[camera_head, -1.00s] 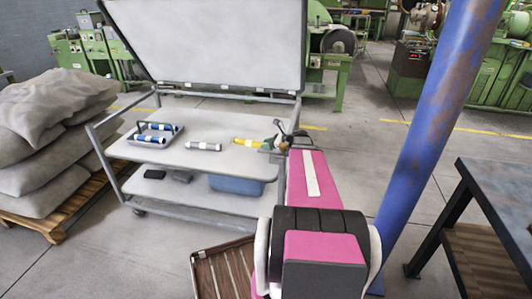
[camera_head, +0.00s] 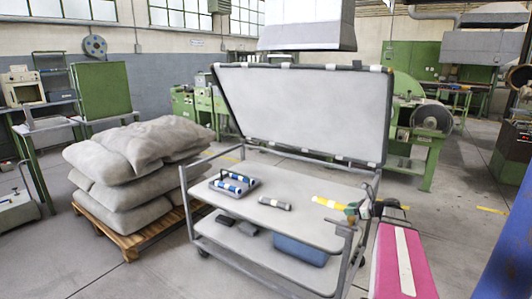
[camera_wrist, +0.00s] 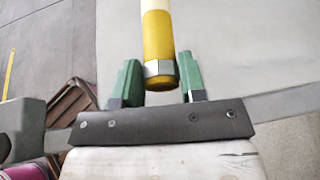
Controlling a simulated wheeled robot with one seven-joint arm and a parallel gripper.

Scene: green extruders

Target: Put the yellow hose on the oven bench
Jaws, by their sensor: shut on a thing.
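The yellow hose (camera_head: 326,202), a short yellow tube with a pale band, shows over the right end of the grey cart's upper shelf (camera_head: 285,222). My gripper (camera_head: 353,210) is at its right end. In the wrist view the hose (camera_wrist: 158,38) lies between the two green fingers of my gripper (camera_wrist: 160,82), which is shut on it. I cannot tell whether the hose touches the shelf. A bench (camera_head: 45,124) with a beige device (camera_head: 24,88) stands at the far left; I cannot tell whether it is the oven bench.
The upper shelf also holds a tray of blue tubes (camera_head: 232,186) and a grey tube (camera_head: 274,203). A blue bin (camera_head: 300,250) is on the lower shelf. Sacks (camera_head: 135,160) on a pallet stand left of the cart. A blue post (camera_head: 508,250) is at the right.

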